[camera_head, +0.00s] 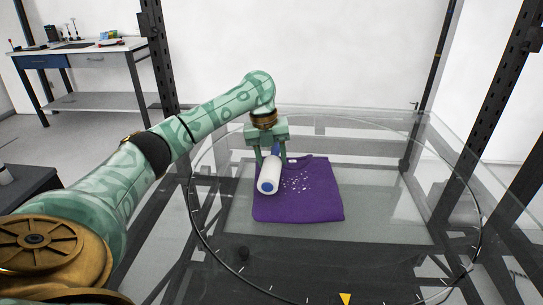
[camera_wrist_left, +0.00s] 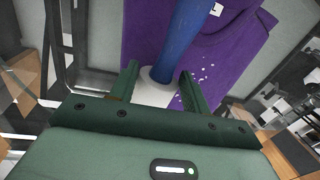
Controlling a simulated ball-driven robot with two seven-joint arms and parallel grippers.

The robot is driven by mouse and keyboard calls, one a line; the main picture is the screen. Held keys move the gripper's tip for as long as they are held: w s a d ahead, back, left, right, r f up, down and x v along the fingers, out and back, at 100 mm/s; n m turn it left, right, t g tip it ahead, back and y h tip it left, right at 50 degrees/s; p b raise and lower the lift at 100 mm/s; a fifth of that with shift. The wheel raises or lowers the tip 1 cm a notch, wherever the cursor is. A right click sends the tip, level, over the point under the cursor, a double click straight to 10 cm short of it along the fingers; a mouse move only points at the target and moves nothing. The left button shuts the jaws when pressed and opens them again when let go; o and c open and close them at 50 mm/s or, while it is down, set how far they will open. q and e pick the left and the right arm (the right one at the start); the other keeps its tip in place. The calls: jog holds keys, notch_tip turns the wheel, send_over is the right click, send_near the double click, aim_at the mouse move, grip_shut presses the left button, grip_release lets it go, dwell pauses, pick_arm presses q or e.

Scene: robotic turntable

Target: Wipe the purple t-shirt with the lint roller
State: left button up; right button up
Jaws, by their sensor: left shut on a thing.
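The purple t-shirt (camera_head: 305,205) lies folded on the glass turntable (camera_head: 400,215), with white specks across its upper middle. In the left wrist view the t-shirt (camera_wrist_left: 150,40) shows a white tag at its upper part. My left gripper (camera_head: 270,160) is shut on the lint roller (camera_head: 269,180), over the left part of the shirt. The roller has a white cylinder with a blue end and a blue handle. In the left wrist view the blue handle (camera_wrist_left: 185,40) rises between the fingers. I cannot tell whether the roller touches the shirt. My right gripper is not in view.
Dark metal posts (camera_head: 160,55) stand around the turntable. A desk (camera_head: 85,50) with small items stands at the back left. The glass right of the shirt is clear.

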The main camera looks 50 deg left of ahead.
pick_arm(q)
jog(key=shift+f, duration=0.65)
jog(key=shift+d+r, duration=0.1)
